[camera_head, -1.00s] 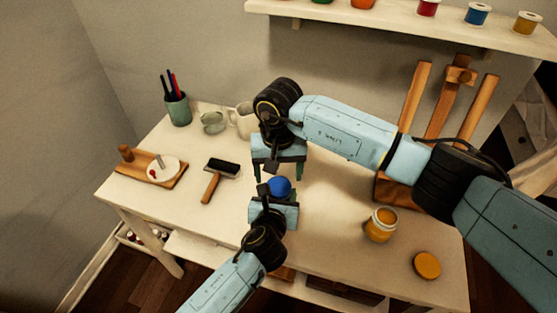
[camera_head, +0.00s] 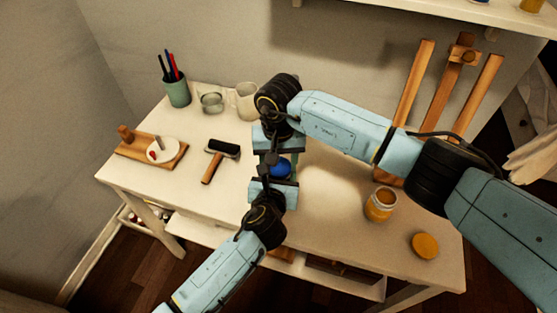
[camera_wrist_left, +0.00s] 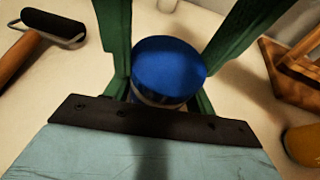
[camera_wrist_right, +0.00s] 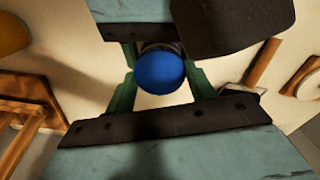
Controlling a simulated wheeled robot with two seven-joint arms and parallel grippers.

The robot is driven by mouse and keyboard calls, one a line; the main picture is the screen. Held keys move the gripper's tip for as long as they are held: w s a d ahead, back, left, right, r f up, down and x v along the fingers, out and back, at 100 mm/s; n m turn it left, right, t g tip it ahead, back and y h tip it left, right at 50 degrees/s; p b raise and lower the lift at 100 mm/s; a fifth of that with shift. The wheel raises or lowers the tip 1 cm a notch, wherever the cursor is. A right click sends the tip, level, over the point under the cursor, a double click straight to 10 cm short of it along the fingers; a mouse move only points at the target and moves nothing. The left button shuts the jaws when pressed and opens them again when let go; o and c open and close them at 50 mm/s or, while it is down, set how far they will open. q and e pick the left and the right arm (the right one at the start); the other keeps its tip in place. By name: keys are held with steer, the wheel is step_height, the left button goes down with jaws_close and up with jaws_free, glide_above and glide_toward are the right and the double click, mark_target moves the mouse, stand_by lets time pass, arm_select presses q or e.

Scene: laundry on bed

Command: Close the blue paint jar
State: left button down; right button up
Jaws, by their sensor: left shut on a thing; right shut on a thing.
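The blue lid (camera_head: 281,169) sits over the jar between my two grippers. In the left wrist view the blue lid (camera_wrist_left: 168,68) is on top, with a little of the paint jar (camera_wrist_left: 158,101) showing beneath it. Whether it is fully seated cannot be told. My left gripper (camera_head: 277,176) comes from the front, shut on the jar. My right gripper (camera_head: 278,160) comes from the back, its green fingers shut on the lid. In the right wrist view the blue lid (camera_wrist_right: 159,71) lies between the fingertips. Most of the jar is hidden.
An open yellow jar (camera_head: 380,205) and its yellow lid (camera_head: 425,246) stand to the right, before a wooden easel (camera_head: 440,95). A brayer (camera_head: 221,158), palette board (camera_head: 155,149), pen cup (camera_head: 177,91) and mugs (camera_head: 246,101) stand to the left. The table's front left is clear.

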steer(key=m, duration=0.7)
steer(key=shift+m, duration=0.3)
steer(key=m, duration=0.6)
steer(key=o, duration=1.1)
steer(key=shift+s+f, duration=0.1)
steer(key=shift+s, duration=0.05)
